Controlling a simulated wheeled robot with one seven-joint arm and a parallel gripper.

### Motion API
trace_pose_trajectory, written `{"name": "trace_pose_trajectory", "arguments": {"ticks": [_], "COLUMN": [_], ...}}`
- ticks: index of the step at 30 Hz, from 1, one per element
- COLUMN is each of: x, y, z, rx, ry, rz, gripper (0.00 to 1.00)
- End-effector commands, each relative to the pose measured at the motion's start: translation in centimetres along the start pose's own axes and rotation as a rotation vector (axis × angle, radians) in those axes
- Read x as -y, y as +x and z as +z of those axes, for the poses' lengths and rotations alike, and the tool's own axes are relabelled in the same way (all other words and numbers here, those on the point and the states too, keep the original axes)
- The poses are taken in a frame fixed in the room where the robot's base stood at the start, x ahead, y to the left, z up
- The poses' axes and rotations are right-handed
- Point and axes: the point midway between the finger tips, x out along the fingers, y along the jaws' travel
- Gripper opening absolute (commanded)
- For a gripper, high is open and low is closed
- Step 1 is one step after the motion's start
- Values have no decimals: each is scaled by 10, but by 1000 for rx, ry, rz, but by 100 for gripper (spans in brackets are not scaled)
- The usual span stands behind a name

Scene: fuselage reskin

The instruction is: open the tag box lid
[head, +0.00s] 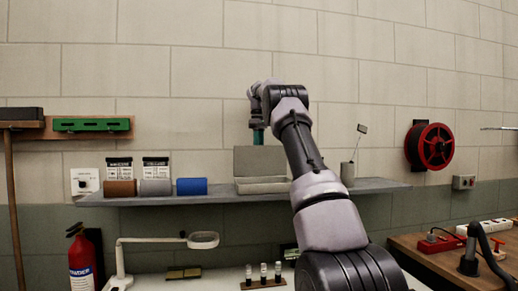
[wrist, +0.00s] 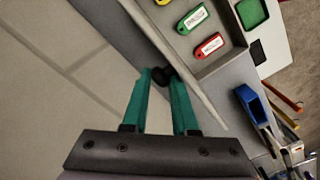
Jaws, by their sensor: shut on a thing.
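The grey tag box (head: 262,187) sits on the wall shelf in the head view. Its lid (head: 260,163) stands raised, roughly upright, at the back of the box. My gripper (head: 258,136) is at the lid's top edge, pointing down. In the wrist view, my gripper (wrist: 163,80) has its teal fingers closed on a small black knob (wrist: 161,74) at the lid's edge. The box interior shows, with a green tag (wrist: 192,19) and a red tag (wrist: 209,46) in it. My arm hides part of the box's right side in the head view.
A grey cup (head: 347,173) stands right of my arm. The wall is close behind the box.

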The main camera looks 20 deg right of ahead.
Motion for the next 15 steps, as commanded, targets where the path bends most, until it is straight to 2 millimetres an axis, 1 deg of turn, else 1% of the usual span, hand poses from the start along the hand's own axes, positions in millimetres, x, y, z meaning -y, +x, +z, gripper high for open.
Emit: {"name": "trace_pose_trajectory", "arguments": {"ticks": [1, 15], "x": [-9, -13], "y": [7, 7], "z": [5, 2], "rx": [17, 17], "ry": [13, 12], "rz": [4, 4], "gripper": [0, 0]}}
